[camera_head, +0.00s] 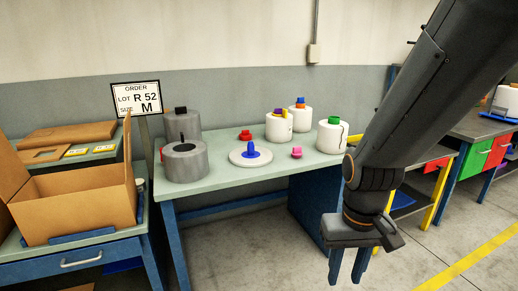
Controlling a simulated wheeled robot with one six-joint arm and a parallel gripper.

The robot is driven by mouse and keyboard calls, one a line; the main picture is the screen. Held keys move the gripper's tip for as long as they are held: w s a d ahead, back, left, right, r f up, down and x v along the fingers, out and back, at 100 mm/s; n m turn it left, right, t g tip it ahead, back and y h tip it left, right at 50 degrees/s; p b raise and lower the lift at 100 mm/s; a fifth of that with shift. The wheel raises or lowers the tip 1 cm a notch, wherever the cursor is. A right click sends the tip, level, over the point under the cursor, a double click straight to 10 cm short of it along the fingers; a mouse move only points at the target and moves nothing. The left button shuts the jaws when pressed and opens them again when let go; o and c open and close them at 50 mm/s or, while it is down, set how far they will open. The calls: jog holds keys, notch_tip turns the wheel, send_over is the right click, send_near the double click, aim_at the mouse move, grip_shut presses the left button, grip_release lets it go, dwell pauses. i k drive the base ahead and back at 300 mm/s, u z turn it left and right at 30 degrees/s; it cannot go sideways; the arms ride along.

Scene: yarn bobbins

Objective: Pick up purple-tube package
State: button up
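My gripper (347,280) hangs at the lower right, fingers pointing down. The fingers are apart with nothing visible between them. The gripper is in front of the table's right end, clear of the bobbin.
Near it stand a white bobbin with a green top (331,138), an orange-and-blue-topped one (299,119), a white disc with a blue cone (251,152), and grey bobbins (185,163). An open cardboard box (75,205) is at left. Floor in front is clear.

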aim_at(277, 130)
jog(key=i, duration=1.8)
jog(key=u, duration=0.05)
